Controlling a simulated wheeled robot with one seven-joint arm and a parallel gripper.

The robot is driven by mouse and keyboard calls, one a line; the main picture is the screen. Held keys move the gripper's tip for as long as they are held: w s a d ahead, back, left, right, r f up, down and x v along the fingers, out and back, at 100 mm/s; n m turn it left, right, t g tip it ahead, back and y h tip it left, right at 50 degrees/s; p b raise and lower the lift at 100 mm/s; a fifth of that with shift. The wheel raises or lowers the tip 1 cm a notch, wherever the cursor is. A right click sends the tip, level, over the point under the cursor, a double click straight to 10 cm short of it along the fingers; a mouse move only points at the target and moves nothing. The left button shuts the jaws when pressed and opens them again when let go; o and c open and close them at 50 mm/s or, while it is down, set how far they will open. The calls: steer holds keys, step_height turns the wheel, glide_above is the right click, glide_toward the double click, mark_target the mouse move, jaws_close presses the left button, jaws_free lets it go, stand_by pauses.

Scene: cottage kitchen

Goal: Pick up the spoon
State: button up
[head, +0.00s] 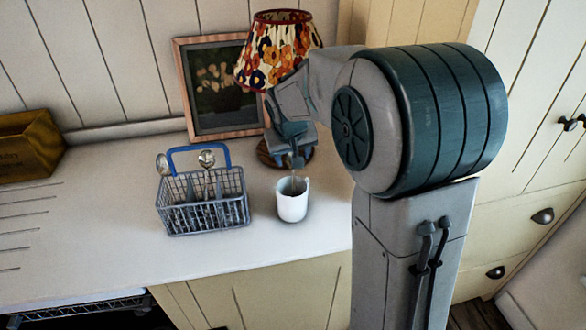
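A wire cutlery basket (203,211) with a blue handle stands on the white counter. Two spoon-like pieces with rounded metal heads stick up from it, a left one (162,164) and a middle one (206,158). A white cup (292,205) stands just right of the basket. A thin upright piece (293,184) shows at its mouth; I cannot tell whether it is a spoon. My gripper (297,163) points down just above the cup, right of the basket. Its fingers are small and dark here, so I cannot tell whether they are open or shut or touch the thin piece.
A lamp (277,50) with a flowered shade and a framed picture (217,90) stand behind my gripper. A wooden box (27,146) is at the far left. The counter (90,225) is clear left of the basket. Cream cabinets stand at the right.

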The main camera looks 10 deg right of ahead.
steer(key=shift+x, duration=1.35)
steer(key=shift+a, duration=0.1)
steer(key=c, duration=0.9)
steer(key=shift+r, duration=0.1)
